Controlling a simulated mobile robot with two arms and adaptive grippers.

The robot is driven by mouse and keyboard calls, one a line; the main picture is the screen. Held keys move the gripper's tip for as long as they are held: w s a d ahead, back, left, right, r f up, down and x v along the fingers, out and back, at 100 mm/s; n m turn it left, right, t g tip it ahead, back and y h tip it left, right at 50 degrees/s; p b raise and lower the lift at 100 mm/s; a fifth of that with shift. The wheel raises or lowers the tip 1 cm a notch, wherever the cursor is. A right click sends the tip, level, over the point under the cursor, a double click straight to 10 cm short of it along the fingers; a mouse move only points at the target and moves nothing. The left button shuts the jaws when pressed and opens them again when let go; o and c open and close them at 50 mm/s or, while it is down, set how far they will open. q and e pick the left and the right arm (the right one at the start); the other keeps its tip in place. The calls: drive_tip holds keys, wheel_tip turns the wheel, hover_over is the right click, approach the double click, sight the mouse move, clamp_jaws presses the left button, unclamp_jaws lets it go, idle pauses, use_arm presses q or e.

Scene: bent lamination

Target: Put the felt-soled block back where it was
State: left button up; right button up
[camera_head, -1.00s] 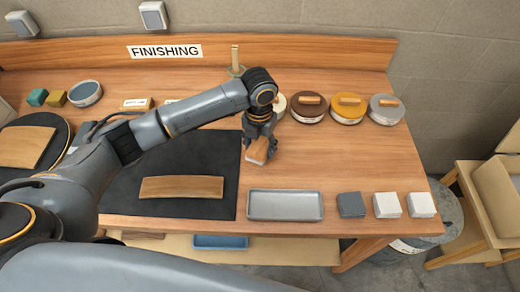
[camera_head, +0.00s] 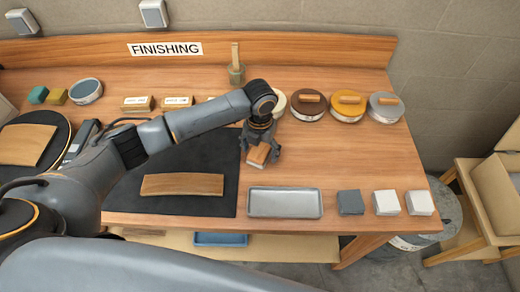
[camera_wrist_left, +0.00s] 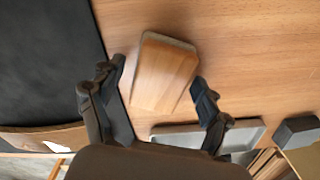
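The felt-soled block (camera_head: 258,154) is wooden with a thin grey layer along its edge. It appears to lie on the bare bench top just right of the black mat (camera_head: 215,150), behind the grey tray (camera_head: 285,203). My left gripper (camera_head: 259,149) is over it with fingers spread. In the left wrist view, the block (camera_wrist_left: 165,75) lies between the open fingers (camera_wrist_left: 157,78), with a clear gap at the left finger; contact at the right finger is hard to judge. My right gripper is not in view.
A curved wooden piece (camera_head: 182,184) lies on the mat. A grey block (camera_head: 350,202) and two white blocks stand right of the tray. Round tins (camera_head: 308,105) line the back right, near a small pot (camera_head: 236,74). The bench right of the gripper is clear.

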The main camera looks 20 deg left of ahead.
sight(260, 150)
use_arm(q)
drive_tip(key=shift+r, duration=0.1)
drive_tip(key=shift+r, duration=0.25)
wheel_tip(260, 150, up, 12)
drive_tip(key=b, duration=0.2)
drive_tip(key=shift+f, duration=0.15)
drive_tip(key=shift+f, duration=0.1)
